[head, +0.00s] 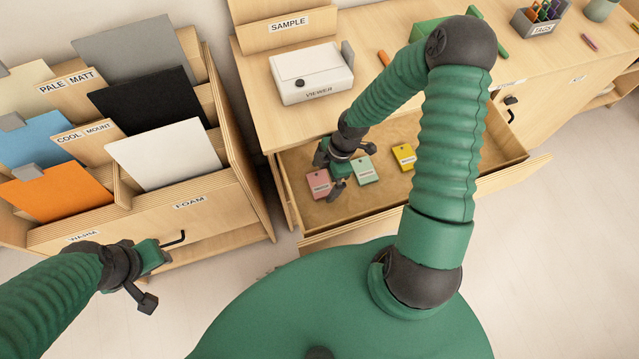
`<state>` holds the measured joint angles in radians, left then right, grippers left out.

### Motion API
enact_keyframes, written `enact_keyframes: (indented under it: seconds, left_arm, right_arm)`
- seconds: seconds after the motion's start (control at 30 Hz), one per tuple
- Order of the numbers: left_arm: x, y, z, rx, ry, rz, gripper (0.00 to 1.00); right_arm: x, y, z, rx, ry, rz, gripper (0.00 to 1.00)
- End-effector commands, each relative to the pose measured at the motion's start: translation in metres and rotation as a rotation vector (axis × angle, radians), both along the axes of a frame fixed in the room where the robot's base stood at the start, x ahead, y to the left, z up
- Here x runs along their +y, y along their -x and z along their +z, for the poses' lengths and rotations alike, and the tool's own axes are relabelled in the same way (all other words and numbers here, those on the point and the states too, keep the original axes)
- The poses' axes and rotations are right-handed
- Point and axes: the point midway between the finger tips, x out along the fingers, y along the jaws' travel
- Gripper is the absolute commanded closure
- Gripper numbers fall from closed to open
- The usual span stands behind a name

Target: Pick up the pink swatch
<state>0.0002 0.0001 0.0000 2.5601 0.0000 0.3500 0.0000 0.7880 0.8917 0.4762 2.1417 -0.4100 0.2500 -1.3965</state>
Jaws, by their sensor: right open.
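The pink swatch (318,186) lies flat at the left end of the open drawer (350,208). It has a small label and is partly covered by my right gripper (329,174). That gripper is open with its fingers over the swatch's right side; I cannot tell whether they touch it. A mint green swatch (365,172) lies just right of the gripper, and a yellow swatch (404,157) lies further right. My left gripper (158,275) is in front of the left shelf unit, away from the swatches. Its jaw opening is unclear.
The drawer's front panel and walls surround the swatches. A white viewer box (312,75) stands on the desktop above. The left shelf unit (245,205) holds several boards. My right arm crosses above the drawer and hides part of its right half.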

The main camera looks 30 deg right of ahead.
Motion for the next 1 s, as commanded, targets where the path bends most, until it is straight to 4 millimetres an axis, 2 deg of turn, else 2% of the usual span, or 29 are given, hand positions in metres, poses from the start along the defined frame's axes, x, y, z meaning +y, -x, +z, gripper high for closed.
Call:
enact_keyframes:
  seconds: [0.03,0.1,0.33,0.8,1.0]
  left_arm:
    - [-0.0002,-0.0001,-0.0016,0.000,0.000,-0.001,0.64]
    - [-0.0002,-0.0001,-0.0029,0.000,0.000,-0.001,0.64]
    - [-0.0001,-0.0001,-0.0025,0.000,0.000,0.000,0.64]
    - [-0.0001,0.0000,-0.0023,0.000,0.000,0.000,0.64]
    - [-0.0001,0.0000,-0.0023,0.000,0.000,0.000,0.64]
  right_arm:
    - [0.0072,-0.0009,-0.0031,0.001,0.001,0.003,0.00]
    - [0.0087,-0.0006,-0.0105,0.002,0.001,0.001,0.00]
    - [0.0109,-0.0011,-0.0111,0.002,0.003,-0.001,0.01]
    - [0.0085,-0.0010,-0.0111,0.000,0.002,0.000,0.62]
    - [0.0082,-0.0010,-0.0112,0.001,0.002,0.000,0.62]
